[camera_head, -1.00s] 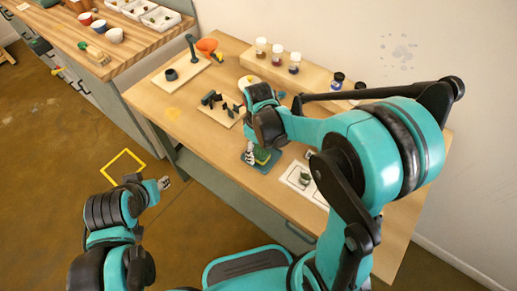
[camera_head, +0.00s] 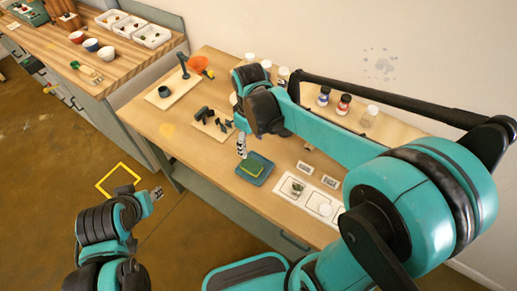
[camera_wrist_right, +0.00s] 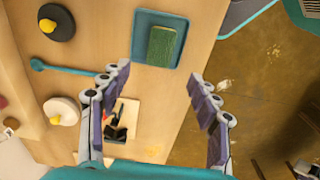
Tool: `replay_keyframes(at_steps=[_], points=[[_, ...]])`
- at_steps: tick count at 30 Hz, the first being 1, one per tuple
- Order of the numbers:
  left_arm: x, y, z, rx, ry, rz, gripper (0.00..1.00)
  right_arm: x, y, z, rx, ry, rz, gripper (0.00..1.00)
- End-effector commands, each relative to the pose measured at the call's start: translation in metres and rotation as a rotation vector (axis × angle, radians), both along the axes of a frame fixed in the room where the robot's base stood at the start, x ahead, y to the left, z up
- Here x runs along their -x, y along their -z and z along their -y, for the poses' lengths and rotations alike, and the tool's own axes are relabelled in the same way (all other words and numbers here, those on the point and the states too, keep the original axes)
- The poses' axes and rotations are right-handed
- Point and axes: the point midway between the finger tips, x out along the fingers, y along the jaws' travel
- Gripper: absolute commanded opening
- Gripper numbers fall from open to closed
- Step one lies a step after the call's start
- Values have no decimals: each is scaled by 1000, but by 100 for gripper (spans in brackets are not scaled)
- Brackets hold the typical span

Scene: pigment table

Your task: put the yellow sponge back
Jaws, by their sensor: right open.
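The sponge, green on top with a yellowish edge (camera_head: 254,166), lies flat on a blue tray (camera_head: 243,174) near the table's front edge. In the right wrist view the sponge (camera_wrist_right: 161,46) lies inside the tray (camera_wrist_right: 141,54), at the tray's right side. My right gripper (camera_head: 241,147) is open and empty, just left of the tray and apart from the sponge. In the right wrist view its spread fingers (camera_wrist_right: 160,72) have nothing between them. My left gripper (camera_head: 157,193) is over the floor, left of the table; its jaws are too small to read.
Black pieces stand on a wooden board (camera_head: 205,126) left of my right gripper. A white panel (camera_head: 319,208) lies right of the tray. Several jars (camera_head: 344,104) stand along the back. A blue spoon (camera_wrist_right: 68,69) and a white dish (camera_wrist_right: 62,112) show in the wrist view.

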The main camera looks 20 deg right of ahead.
Motion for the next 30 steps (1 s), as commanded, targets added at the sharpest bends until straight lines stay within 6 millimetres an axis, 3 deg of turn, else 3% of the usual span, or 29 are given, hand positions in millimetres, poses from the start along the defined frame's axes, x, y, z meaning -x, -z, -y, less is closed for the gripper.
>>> replay_keyframes(at_steps=[9,15,21,30], points=[[0,0,0,0,0,0,40,56,-33,26,-66,310,288,62],[0,0,0,0,0,0,40,87,-36,39,-146,510,476,62],[0,0,0,0,0,0,40,99,-34,45,-196,606,568,62],[0,0,0,0,0,0,40,99,-34,45,-204,619,579,62]])
